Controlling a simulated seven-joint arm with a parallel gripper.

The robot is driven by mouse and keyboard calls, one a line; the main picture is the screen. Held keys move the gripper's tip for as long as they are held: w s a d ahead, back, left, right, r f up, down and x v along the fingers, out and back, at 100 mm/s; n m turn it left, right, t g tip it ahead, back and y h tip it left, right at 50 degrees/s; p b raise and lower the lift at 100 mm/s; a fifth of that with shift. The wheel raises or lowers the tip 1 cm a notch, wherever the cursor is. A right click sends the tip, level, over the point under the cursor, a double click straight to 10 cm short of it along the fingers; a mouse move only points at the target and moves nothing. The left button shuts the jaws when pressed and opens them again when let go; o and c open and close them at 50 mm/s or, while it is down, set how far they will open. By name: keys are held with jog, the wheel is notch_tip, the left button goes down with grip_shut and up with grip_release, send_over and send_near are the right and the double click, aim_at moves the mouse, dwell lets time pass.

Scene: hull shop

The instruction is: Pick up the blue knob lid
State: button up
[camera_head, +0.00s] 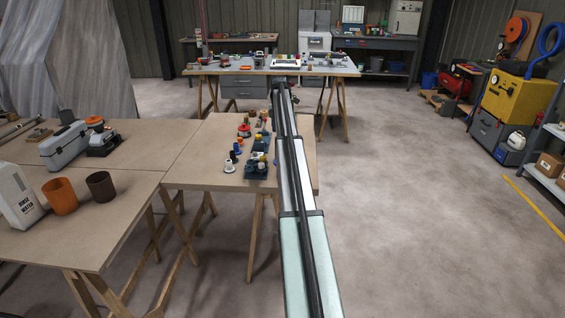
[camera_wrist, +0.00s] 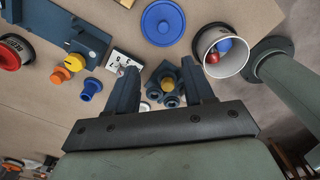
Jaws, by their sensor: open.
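The blue knob lid (camera_wrist: 163,22) is a round blue disc with a raised knob at its middle. It lies on the tan tabletop near the top of the wrist view. My gripper (camera_wrist: 160,68) is open, its two dark fingers spread apart with the lid beyond their tips, roughly centred between them in the picture. Nothing is gripped. I cannot make out the lid in the head view, where my arm crosses the table's right part and hides some of it.
A white cup (camera_wrist: 238,63) holding a red and a blue ball stands right of the lid. A dark fitting with a yellow knob (camera_wrist: 170,84) lies between the fingers in the picture. A blue spool (camera_wrist: 91,88) and a dark block (camera_wrist: 60,30) are at left. Bare tabletop surrounds the lid.

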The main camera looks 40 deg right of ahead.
jog(key=f, duration=0.9)
jog(key=d+f, duration=0.1)
jog(key=f, duration=0.3)
jog(key=shift+s+d+f, duration=0.1)
jog(key=shift+s+f, duration=0.25)
jog(key=shift+s, duration=0.05)
grip_shut()
